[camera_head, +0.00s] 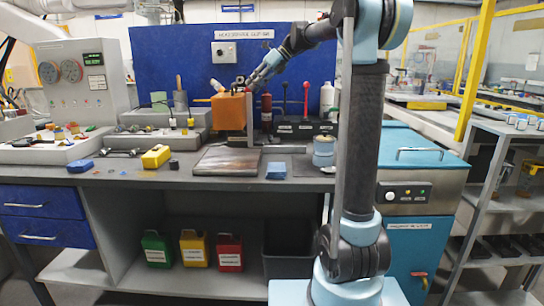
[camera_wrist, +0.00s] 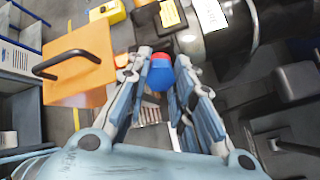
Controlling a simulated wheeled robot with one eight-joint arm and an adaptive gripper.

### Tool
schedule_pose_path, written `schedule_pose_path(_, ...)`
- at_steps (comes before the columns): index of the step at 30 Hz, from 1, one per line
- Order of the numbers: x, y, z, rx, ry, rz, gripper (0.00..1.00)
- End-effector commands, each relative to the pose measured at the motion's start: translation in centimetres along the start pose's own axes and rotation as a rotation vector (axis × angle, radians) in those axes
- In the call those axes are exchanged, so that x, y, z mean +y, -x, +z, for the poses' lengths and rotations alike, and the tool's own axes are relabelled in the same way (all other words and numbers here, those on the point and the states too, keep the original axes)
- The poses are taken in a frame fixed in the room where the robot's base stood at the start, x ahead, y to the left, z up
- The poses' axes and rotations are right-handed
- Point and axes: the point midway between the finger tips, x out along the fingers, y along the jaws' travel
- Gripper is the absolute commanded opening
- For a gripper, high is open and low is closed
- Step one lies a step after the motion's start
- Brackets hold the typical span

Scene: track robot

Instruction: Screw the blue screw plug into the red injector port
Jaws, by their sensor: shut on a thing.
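My gripper (camera_head: 258,78) is above the back of the workbench, beside an orange block. In the wrist view my gripper (camera_wrist: 162,60) has its two fingers on either side of a blue screw plug (camera_wrist: 160,77) and is shut on it. A red cap-like part (camera_wrist: 160,57) shows directly at the far end of the blue plug. I cannot tell whether this red part is the injector port or belongs to the plug, nor whether the two are threaded together. In the head view the plug is too small to make out.
The orange block (camera_head: 229,111) with a dark handle stands close left of my gripper. A red bottle (camera_head: 266,108) and levers on a black box (camera_head: 305,127) stand to its right. A yellow block (camera_head: 156,157) is further left.

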Motion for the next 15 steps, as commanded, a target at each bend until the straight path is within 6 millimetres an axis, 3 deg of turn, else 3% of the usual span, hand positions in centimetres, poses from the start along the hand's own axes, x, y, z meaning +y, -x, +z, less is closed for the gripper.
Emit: schedule_pose_path(15,0.06,-0.14,-0.17,0.001,-0.539,-0.001,0.00)
